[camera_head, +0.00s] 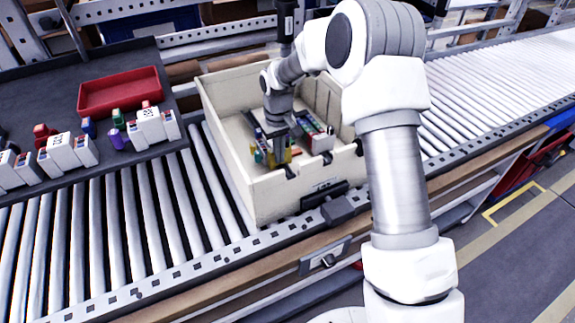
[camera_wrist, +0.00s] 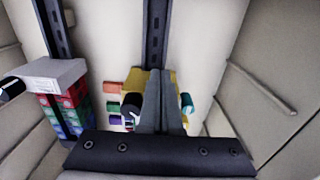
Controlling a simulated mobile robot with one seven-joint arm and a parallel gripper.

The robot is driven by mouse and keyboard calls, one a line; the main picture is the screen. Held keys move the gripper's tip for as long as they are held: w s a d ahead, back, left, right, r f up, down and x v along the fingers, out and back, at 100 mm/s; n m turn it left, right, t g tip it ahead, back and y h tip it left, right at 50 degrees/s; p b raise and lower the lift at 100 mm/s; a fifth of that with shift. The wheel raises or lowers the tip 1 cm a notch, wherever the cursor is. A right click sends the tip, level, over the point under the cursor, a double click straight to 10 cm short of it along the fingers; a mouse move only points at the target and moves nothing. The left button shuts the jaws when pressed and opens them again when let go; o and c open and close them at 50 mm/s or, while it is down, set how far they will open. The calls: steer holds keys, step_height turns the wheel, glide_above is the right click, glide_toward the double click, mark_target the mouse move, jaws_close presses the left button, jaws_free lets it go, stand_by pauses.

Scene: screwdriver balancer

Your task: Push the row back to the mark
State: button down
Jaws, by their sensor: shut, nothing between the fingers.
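My gripper (camera_wrist: 160,85) is shut and empty, pointing down inside a cream crate (camera_head: 268,197). In the wrist view its fingers stand in front of a yellow block (camera_wrist: 134,80) at a dark rail (camera_wrist: 155,30) and hide part of it; I cannot tell whether they touch. Small coloured pieces (camera_wrist: 113,88) lie beside the yellow block. A row of red, green and blue boxes (camera_wrist: 62,112) lies to the left, with a pale grey block (camera_wrist: 50,74) at its far end. In the head view this row (camera_head: 312,126) is right of my gripper (camera_head: 281,150). I cannot make out a mark.
The crate's walls enclose my gripper closely. The crate sits on a roller conveyor (camera_head: 130,220). A dark table (camera_head: 50,95) at left holds a red tray (camera_head: 120,92) and several white and coloured items. The conveyor at the right (camera_head: 500,85) is empty.

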steer(key=shift+s+d, duration=0.15)
steer(key=shift+s, duration=0.15)
stand_by(0.8)
steer(key=shift+r, duration=0.15)
steer(key=shift+r+p, duration=0.7)
steer(key=shift+r, duration=0.15)
step_height(320, 180, up, 12)
steer(key=p, duration=0.7)
steer(key=shift+s+d+f+p, duration=0.15)
steer(key=shift+s+f+p, duration=0.05)
steer(key=shift+s+p, duration=0.2)
steer(key=shift+r, duration=0.1)
